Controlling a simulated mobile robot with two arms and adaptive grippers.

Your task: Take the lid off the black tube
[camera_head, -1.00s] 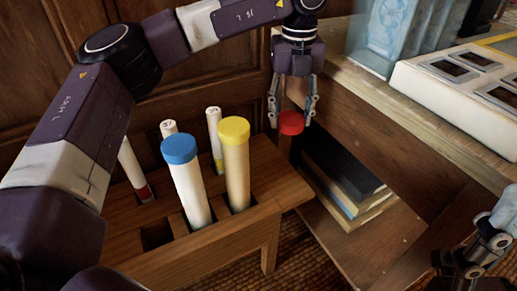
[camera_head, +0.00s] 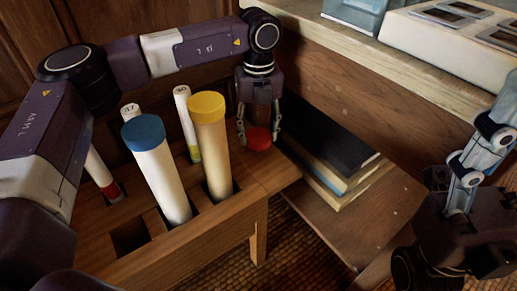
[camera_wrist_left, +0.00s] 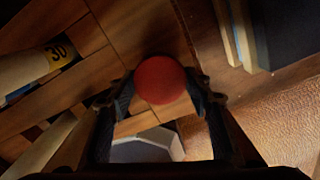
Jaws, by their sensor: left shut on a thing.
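My left gripper (camera_head: 259,132) is shut on a red lid (camera_head: 259,139), with one finger on each side of it. The lid shows round and face-on between the fingers in the left wrist view (camera_wrist_left: 160,80). It is over the right end of the wooden rack (camera_head: 275,180). I see no black tube below the lid in either view. My right gripper (camera_head: 482,160) is at the right edge of the head view, away from the rack; its jaw opening is unclear.
The rack holds a blue-capped tube (camera_head: 155,165), a yellow-capped tube (camera_head: 212,150) and thinner white tubes marked 37 (camera_head: 131,110) and 30 (camera_head: 183,105). Stacked books (camera_head: 335,150) lie on a low shelf to the right. A bench (camera_head: 400,60) stands behind.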

